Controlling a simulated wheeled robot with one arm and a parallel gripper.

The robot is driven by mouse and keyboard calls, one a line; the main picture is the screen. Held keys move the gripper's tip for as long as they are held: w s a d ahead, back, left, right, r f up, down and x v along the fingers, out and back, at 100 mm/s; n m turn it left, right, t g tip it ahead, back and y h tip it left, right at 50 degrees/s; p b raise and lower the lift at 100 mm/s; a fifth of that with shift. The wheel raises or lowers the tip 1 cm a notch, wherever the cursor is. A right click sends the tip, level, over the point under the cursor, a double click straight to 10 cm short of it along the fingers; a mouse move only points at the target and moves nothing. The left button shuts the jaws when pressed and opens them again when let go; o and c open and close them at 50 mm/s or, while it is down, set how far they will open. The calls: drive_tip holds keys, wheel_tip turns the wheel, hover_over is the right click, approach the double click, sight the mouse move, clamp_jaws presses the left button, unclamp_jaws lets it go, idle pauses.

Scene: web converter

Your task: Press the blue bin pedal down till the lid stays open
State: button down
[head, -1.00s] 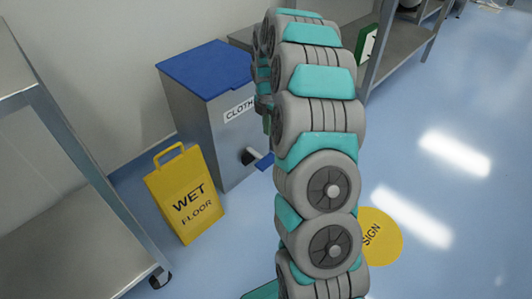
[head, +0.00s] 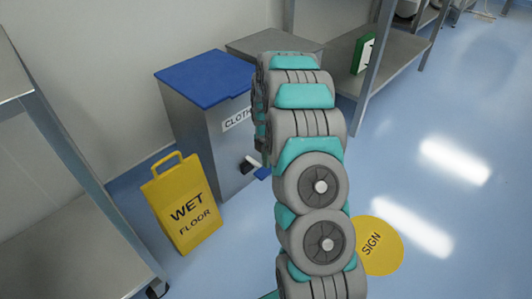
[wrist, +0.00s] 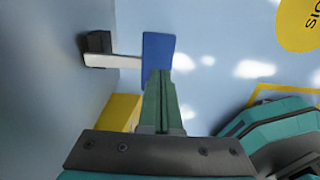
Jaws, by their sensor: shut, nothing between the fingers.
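The bin (head: 210,135) is a grey box with a blue lid (head: 205,72), which lies shut, and a label reading "CLOTH". Its blue pedal (head: 262,173) sticks out low at the front. In the wrist view the blue pedal (wrist: 158,48) is a flat plate on a pale bar from a dark bracket (wrist: 97,43). My gripper (wrist: 160,74) is shut and empty, its green fingertips overlapping the pedal's near end in the picture. I cannot tell whether they touch it. In the head view my arm hides the gripper.
A yellow "WET FLOOR" sign (head: 183,208) stands close to the bin's left front. A round yellow "SIGN" disc (head: 378,245) lies on the floor at right. Metal shelving stands at left (head: 60,225) and behind right (head: 388,52).

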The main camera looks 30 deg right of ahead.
sight(267, 171)
drive_tip(key=shift+f, duration=0.9)
drive_tip(key=shift+f, duration=0.1)
drive_tip(key=shift+s+f+t+y+b, duration=0.3)
drive_tip(key=shift+f+t+b, duration=0.3)
drive_tip(key=shift+f, duration=0.15)
wheel_tip(267, 171, down, 2)
drive_tip(key=shift+d+t+b, duration=0.1)
drive_tip(key=shift+t+b, duration=0.7)
drive_tip(key=shift+t, duration=0.1)
drive_tip(key=shift+f+b, duration=0.75)
drive_tip(key=shift+f, duration=0.7)
drive_tip(key=shift+s+r, duration=0.1)
